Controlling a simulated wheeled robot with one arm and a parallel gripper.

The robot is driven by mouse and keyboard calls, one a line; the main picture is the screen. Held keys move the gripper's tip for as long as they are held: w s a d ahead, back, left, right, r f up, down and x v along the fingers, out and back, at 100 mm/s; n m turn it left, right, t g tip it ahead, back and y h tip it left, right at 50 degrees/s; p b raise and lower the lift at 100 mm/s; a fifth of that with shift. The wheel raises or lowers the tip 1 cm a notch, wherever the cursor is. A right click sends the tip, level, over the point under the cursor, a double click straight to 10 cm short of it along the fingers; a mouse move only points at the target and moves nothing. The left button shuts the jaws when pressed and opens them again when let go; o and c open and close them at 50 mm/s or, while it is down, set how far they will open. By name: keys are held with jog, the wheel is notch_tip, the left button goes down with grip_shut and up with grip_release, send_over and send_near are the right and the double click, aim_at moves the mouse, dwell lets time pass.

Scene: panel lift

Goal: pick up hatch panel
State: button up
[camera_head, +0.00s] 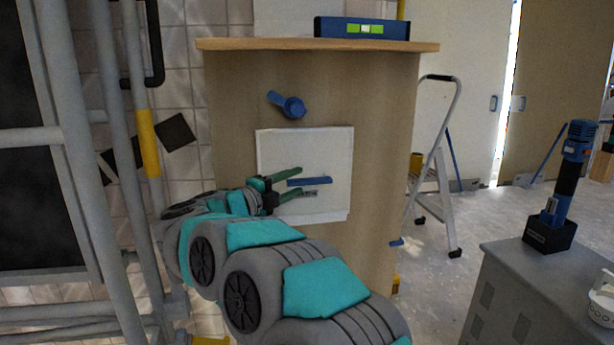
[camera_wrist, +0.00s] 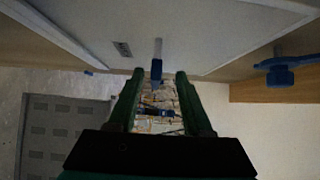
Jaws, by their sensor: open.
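The hatch panel (camera_head: 335,150) is a white, roughly square plate on the front of a wooden cabinet. It also fills the upper part of the wrist view (camera_wrist: 205,35). A blue bar handle (camera_head: 322,181) crosses its middle and shows end-on in the wrist view (camera_wrist: 157,70). My gripper (camera_head: 308,180) is open in front of the panel, its green fingers above and below the handle. In the wrist view the handle's end lies between the open fingertips (camera_wrist: 160,74); I cannot tell whether they touch it. A blue turn latch (camera_head: 289,105) sits above the panel, its lever pointing up-left, clear of the panel.
The wooden cabinet (camera_head: 385,105) carries a blue spirit level (camera_head: 362,28) on top. Grey pipes (camera_head: 80,150) stand close at the left. A stepladder (camera_head: 437,165) is right of the cabinet. A grey cabinet (camera_head: 510,290) with a blue tool (camera_head: 560,190) stands at the front right.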

aim_at(309, 180)
jog(key=x, duration=0.5)
jog(key=shift+s+d+f, duration=0.15)
jog(key=shift+d+f, duration=0.1)
jog(key=shift+d, duration=0.2)
grip_shut()
dwell(1.0)
